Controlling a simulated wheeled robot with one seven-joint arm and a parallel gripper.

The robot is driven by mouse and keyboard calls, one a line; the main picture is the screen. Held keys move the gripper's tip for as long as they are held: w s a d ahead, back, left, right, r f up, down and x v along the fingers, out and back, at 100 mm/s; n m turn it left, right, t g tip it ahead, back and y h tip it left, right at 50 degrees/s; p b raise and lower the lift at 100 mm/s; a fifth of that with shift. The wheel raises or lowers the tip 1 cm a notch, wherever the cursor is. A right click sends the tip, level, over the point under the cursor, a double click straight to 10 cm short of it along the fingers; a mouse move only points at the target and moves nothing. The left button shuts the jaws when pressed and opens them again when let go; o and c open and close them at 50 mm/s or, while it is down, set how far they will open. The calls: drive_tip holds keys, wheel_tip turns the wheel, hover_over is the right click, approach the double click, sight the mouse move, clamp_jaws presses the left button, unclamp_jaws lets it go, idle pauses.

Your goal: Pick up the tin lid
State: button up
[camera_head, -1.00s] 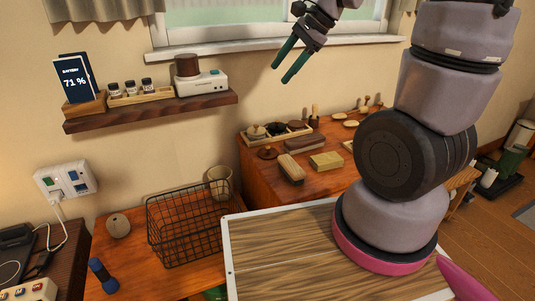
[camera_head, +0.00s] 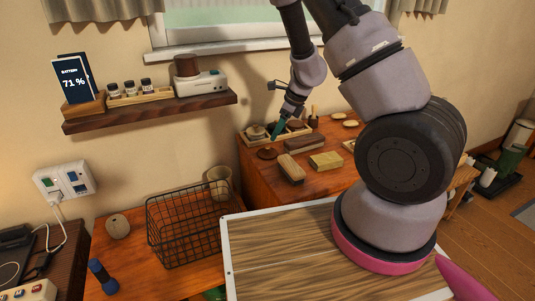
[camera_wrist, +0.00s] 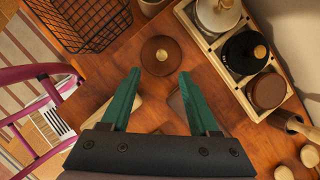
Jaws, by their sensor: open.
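The tin lid appears to be the round brown disc with a small knob (camera_head: 267,153), lying on the orange wooden cabinet top near its left edge. In the wrist view the lid (camera_wrist: 161,54) lies just beyond the fingertips, centred between them. My gripper (camera_head: 275,138) has green fingers and points down above the cabinet, close to the lid. In the wrist view my gripper (camera_wrist: 159,73) is open with nothing between its fingers. The lid is fully visible in the wrist view.
A wooden tray (camera_wrist: 217,62) with several round lidded pots stands right of the lid in the wrist view. Brushes (camera_head: 291,168) and a yellowish block (camera_head: 326,161) lie in front. A wire basket (camera_head: 180,228) stands on the lower surface to the left.

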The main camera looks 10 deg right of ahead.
sight(268, 147)
drive_tip(key=x, duration=0.7)
drive_tip(key=shift+w+a+f, duration=0.15)
drive_tip(key=shift+w+a, duration=0.15)
drive_tip(key=shift+w, duration=0.1)
clamp_jaws()
